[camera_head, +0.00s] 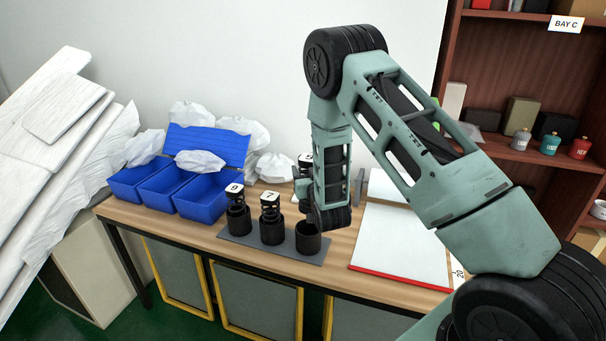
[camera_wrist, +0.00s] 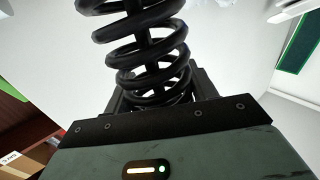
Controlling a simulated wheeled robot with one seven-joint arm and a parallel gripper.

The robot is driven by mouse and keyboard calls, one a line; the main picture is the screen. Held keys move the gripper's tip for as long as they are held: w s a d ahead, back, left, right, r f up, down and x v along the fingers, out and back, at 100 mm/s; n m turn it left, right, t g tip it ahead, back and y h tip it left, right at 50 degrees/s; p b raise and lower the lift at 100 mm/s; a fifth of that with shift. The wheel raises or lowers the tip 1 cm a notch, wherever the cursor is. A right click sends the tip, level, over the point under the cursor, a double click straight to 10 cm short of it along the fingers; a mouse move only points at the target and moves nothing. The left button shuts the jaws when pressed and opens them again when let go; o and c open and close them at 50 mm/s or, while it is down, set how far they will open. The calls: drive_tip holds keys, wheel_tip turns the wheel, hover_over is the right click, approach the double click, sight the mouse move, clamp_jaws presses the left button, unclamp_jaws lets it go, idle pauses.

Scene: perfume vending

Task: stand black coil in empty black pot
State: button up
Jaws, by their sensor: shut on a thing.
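The black coil (camera_wrist: 148,50) fills the upper middle of the wrist view, between the dark jaws of my gripper (camera_wrist: 157,97), which are shut on it. In the head view, part of the held coil (camera_head: 303,172) with its white marked top shows just left of my arm's lower link, which hides the rest. The empty black pot (camera_head: 308,240) stands at the right end of a grey base plate (camera_head: 228,238). The held coil is behind and above this pot in the picture, apart from it. Whether it is fully upright is hard to tell.
Two other pots on the plate hold black coils with white tops, marked 9 (camera_head: 236,194) and 7 (camera_head: 270,205). Blue bins (camera_head: 205,196) with white bags stand left. A white red-edged board (camera_head: 402,245) lies right. Shelves (camera_head: 545,160) hold small bottles.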

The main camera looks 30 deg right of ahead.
drive_tip(key=shift+f+b, duration=1.8)
drive_tip(key=shift+f, duration=1.35)
wheel_tip(320, 180, down, 6)
drive_tip(key=b, duration=0.5)
drive_tip(key=shift+b, duration=0.4)
drive_tip(key=o, duration=1.1)
drive_tip(key=shift+o, duration=0.2)
drive_tip(key=v, duration=1.7)
drive_tip(key=shift+s, duration=0.15)
drive_tip(key=shift+a, duration=0.1)
